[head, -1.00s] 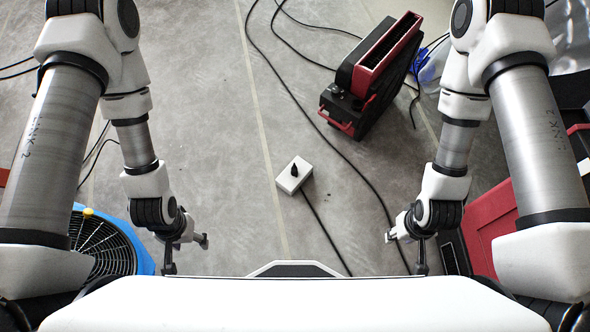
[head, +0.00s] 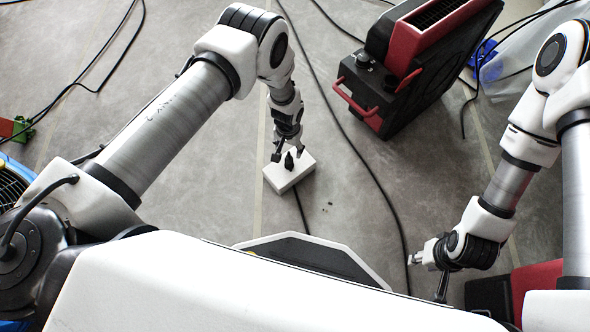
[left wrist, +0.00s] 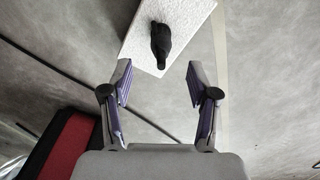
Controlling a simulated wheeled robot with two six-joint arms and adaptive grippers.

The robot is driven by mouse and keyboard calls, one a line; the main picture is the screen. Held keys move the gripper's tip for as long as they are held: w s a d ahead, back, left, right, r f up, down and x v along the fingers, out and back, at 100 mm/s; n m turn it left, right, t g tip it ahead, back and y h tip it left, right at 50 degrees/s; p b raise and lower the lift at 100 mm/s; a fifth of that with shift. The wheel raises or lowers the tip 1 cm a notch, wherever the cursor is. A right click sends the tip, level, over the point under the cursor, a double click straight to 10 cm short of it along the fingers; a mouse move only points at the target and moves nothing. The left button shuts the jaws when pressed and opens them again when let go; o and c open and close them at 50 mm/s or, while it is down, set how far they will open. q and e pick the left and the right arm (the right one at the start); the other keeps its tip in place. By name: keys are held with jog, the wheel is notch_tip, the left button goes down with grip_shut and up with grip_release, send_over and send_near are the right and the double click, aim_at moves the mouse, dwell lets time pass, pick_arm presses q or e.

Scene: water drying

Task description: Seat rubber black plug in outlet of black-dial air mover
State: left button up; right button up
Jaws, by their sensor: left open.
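The black plug (head: 289,161) stands on a white block (head: 278,181) on the floor; in the left wrist view the plug (left wrist: 161,42) stands out from the white block (left wrist: 190,18). My left gripper (head: 287,152) is open at the block, its fingers on either side of the plug in the head view. In the wrist view the open fingers (left wrist: 159,84) show the plug ahead between them, not gripped. The red-and-black air mover (head: 405,75) with a dark knob (head: 363,60) stands right of the block; I cannot make out its outlet clearly. My right gripper (head: 426,277) is open and empty.
Black cables run over the grey floor, one (head: 365,165) between block and air mover. A blue fan (head: 12,185) is at the left edge. A red case (head: 537,283) lies at lower right. Floor around the block is mostly clear.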

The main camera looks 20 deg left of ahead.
aim_at(289, 156)
pick_arm(q)
notch_tip(289, 156, down, 8)
jog(key=b, duration=0.4)
jog(key=shift+f, duration=0.15)
jog(key=shift+r, duration=0.2)
grip_shut()
